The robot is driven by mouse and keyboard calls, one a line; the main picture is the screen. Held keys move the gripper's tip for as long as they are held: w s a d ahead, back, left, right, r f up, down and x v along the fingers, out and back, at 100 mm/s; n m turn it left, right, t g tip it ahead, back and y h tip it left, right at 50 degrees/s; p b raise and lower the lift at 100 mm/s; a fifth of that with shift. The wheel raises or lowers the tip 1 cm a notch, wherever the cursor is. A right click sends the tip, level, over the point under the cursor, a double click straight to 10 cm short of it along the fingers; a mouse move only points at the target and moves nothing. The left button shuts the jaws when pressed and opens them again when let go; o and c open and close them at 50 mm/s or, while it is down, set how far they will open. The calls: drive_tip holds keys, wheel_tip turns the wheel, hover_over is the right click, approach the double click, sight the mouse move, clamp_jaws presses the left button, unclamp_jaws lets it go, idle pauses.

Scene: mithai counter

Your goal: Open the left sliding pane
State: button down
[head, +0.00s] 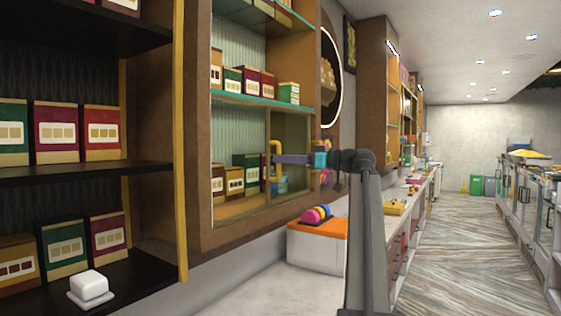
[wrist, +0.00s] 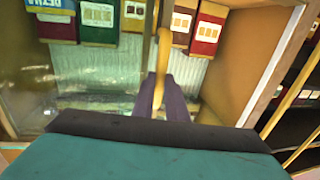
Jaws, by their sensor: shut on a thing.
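The glass pane (head: 293,133) is in the lower bay of the wooden wall cabinet, at the bay's right side in the head view. Its upright yellow handle (head: 276,146) is at its left edge. My gripper (head: 277,159) reaches in from the right and is shut on this handle. In the wrist view the purple fingers (wrist: 162,90) close around the yellow handle (wrist: 163,48). The tinted glass (wrist: 95,88) shows left of the handle there. The bay's left part looks uncovered in the head view. The other pane cannot be told apart.
Boxes (head: 235,180) stand inside the bay behind the handle. A wooden side wall (wrist: 250,65) bounds the bay. A white counter (head: 260,292) below carries a white box with an orange lid (head: 318,226). Dark shelves (head: 85,170) with more boxes are at left. The floor (head: 440,240) at right is clear.

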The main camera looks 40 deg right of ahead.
drive_tip(key=c, duration=1.8)
unclamp_jaws()
drive_tip(key=shift+s+a+r, duration=0.15)
drive_tip(key=shift+a, duration=0.1)
drive_tip(key=shift+o, duration=0.2)
drive_tip(key=shift+w, duration=0.2)
drive_tip(key=shift+s, duration=0.1)
drive_tip(key=b+v, duration=0.2)
drive_tip(key=v, duration=1.1)
drive_tip(key=shift+s+d+b, duration=0.2)
drive_tip(key=shift+s+b, duration=0.15)
drive_tip(key=shift+b, duration=0.05)
drive_tip(key=shift+s, duration=0.1)
